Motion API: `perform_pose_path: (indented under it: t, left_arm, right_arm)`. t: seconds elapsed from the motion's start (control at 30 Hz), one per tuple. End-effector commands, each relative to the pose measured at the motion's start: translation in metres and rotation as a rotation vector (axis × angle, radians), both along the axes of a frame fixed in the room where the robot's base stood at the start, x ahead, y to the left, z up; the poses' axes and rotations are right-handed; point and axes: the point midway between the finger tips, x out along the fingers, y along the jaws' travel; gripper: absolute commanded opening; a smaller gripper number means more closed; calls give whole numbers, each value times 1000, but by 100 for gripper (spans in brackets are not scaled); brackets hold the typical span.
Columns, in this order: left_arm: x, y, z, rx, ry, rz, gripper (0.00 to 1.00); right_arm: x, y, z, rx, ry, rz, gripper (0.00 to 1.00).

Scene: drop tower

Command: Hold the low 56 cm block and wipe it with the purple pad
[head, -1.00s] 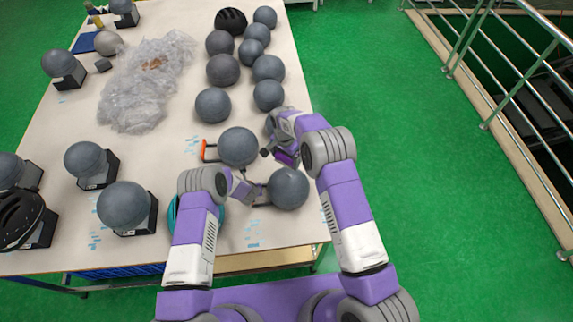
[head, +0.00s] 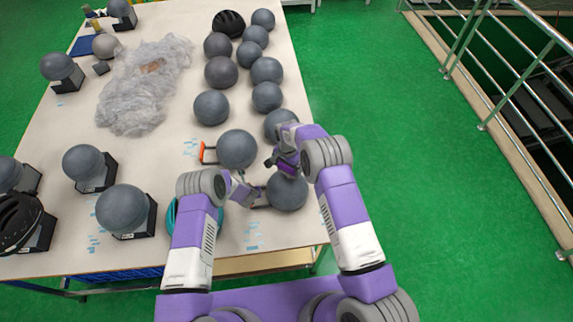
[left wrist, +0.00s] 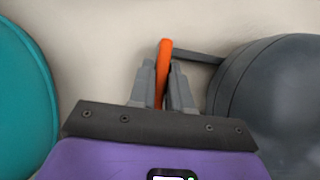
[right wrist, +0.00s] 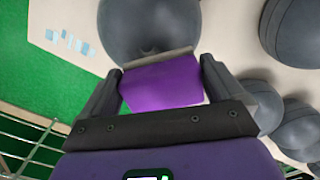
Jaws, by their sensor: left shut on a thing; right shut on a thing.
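The block appears as a dark grey ball-like body (head: 287,193) with a side handle, near the table's right front; I cannot read its size. My left gripper (left wrist: 163,88) is shut on its upright orange grip (left wrist: 164,60), joined to the body (left wrist: 275,85) by a dark bar. My right gripper (right wrist: 160,95) is shut on the purple pad (right wrist: 160,82), also in the head view (head: 287,168). The pad is at the far side of the body, and its pale edge lies close against the ball (right wrist: 148,30) in the right wrist view. I cannot tell whether they touch.
Another grey ball with an orange handle (head: 237,149) stands just behind. Several grey balls line the table's right side. Crumpled clear plastic (head: 140,95) lies further back. The table's right edge is close.

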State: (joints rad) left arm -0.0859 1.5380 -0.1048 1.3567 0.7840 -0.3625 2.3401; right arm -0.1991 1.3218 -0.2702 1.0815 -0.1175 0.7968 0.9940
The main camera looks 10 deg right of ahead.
Motion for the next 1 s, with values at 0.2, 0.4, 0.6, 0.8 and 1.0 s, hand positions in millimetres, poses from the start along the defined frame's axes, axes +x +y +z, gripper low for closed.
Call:
perform_pose_path:
  t: [0.2,0.4,0.6,0.8,1.0]
  left_arm:
    - [0,0,0,-1,0,0,0]
    - [0,0,0,-1,0,0,0]
    - [0,0,0,-1,0,0,0]
    - [0,0,0,-1,0,0,0]
    - [0,0,0,-1,0,0,0]
  right_arm:
    - [0,0,0,0,-1,0,70]
    - [0,0,0,0,-1,0,70]
    - [0,0,-3,0,-1,-1,70]
    - [0,0,-7,0,-1,-1,70]
    - [0,0,-11,0,0,-1,70]
